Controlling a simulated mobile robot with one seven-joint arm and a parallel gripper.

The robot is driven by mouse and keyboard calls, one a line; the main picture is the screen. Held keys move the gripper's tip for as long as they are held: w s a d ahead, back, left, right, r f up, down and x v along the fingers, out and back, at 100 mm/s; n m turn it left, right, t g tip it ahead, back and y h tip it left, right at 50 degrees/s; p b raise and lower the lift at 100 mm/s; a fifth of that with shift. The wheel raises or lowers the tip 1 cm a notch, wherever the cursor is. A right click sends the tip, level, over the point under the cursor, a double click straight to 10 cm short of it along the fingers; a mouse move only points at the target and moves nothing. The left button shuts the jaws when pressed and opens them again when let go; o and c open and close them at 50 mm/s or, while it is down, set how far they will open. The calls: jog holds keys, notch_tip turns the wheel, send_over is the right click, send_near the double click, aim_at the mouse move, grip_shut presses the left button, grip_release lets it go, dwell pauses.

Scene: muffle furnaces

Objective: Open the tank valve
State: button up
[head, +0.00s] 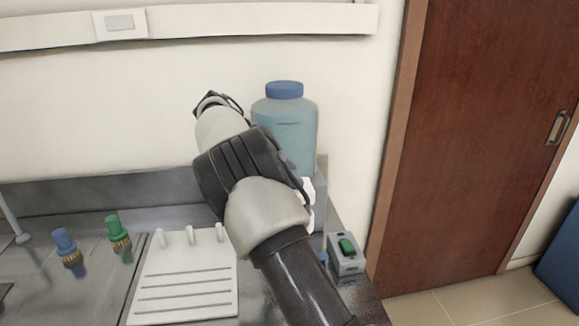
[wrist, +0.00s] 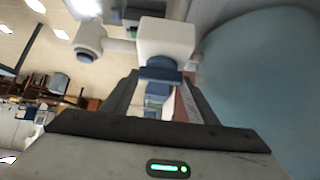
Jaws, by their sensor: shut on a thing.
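The tank is a translucent blue jug with a blue cap (head: 284,90), standing at the back right of the counter. Its blue body (head: 296,130) is partly hidden by my arm in the head view, and the valve is hidden there. In the wrist view the tank's curved wall (wrist: 255,85) fills the right side. The valve (wrist: 167,38) shows as a white block with a spout to the left and a blue knob (wrist: 161,68) facing me. My gripper (wrist: 160,80) has its fingertips on either side of the knob and is shut on it.
A small grey box with a green switch (head: 347,246) sits right of my arm. A white rack with pegs (head: 186,284) and blue (head: 64,241) and green (head: 114,226) fittings stand to the left. A brown door (head: 480,130) is at the right.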

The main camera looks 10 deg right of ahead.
jog(key=o, duration=1)
jog(key=shift+o, duration=0.2)
jog(key=shift+r, duration=0.1)
